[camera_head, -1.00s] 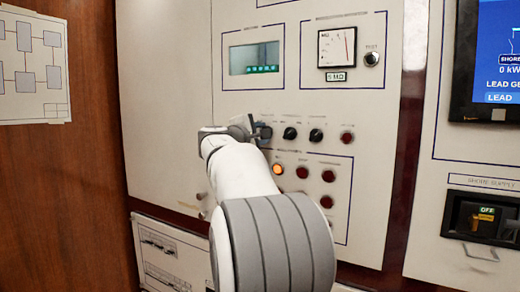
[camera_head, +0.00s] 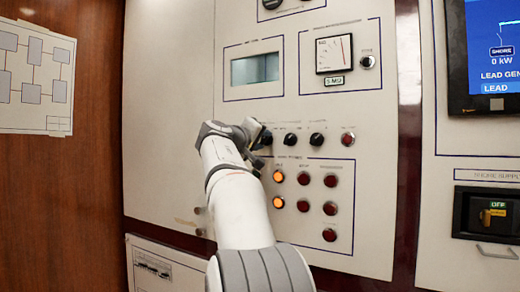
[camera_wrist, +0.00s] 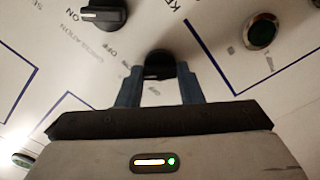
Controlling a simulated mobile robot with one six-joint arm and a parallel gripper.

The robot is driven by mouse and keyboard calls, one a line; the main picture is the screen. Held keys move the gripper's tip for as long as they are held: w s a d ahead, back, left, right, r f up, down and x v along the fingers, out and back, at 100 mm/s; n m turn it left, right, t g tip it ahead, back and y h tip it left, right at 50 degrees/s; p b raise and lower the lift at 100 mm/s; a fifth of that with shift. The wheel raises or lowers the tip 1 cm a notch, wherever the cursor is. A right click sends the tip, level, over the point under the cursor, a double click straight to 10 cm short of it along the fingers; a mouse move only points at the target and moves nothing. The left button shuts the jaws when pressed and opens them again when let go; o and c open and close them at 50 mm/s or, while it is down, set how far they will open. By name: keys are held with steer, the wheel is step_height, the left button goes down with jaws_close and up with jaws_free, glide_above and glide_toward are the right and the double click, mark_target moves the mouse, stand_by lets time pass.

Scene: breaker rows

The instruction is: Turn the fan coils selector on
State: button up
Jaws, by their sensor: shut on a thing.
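My gripper (camera_head: 258,135) is at the leftmost of a row of dark rotary knobs on the pale panel. In the wrist view, my gripper's two blue-grey fingers (camera_wrist: 161,88) are shut on a black selector knob (camera_wrist: 158,63), one on each side. OFF lettering shows beside this knob. Its pointer is hard to read, and I cannot read a fan coils label. Another black knob (camera_wrist: 103,14) with an ON mark sits at the upper left of the wrist view. Two more knobs, a middle one (camera_head: 290,139) and a right one (camera_head: 316,139), continue the row.
A round push button (camera_head: 347,139) ends the row. Below are several red lamps and two lit amber lamps, one upper (camera_head: 278,176) and one lower (camera_head: 278,202). Above are a blank display (camera_head: 255,70) and a needle meter (camera_head: 334,54). A screen (camera_head: 497,50) is at the right.

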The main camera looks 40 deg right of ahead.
steer(key=shift+f+m+b, duration=0.15)
steer(key=shift+m+b, duration=0.4)
steer(key=shift+m, duration=0.45)
steer(key=o, duration=1)
steer(key=shift+b+v, duration=0.4)
steer(key=shift+v, duration=3.45)
